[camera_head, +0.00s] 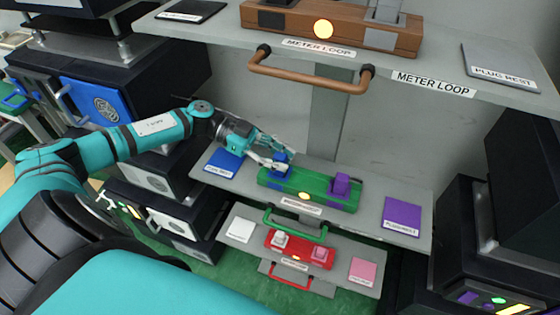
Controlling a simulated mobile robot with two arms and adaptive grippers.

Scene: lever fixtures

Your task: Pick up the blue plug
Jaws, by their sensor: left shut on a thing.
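The blue plug (281,162) stands at the left end of a green fixture block (306,190) on the middle shelf. My left gripper (279,164) reaches in from the left and is shut on the blue plug, its fingers covering part of it. Whether the plug is still seated in the block or slightly raised, I cannot tell. A purple plug (341,185) stands at the right end of the same block. My right gripper is not in view.
A blue pad (225,162) lies left of the green block and a purple pad (402,215) right of it. The upper shelf (425,72) with its copper handle (310,78) overhangs behind. A red fixture block (299,250) sits on the lower shelf. Dark cabinets flank both sides.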

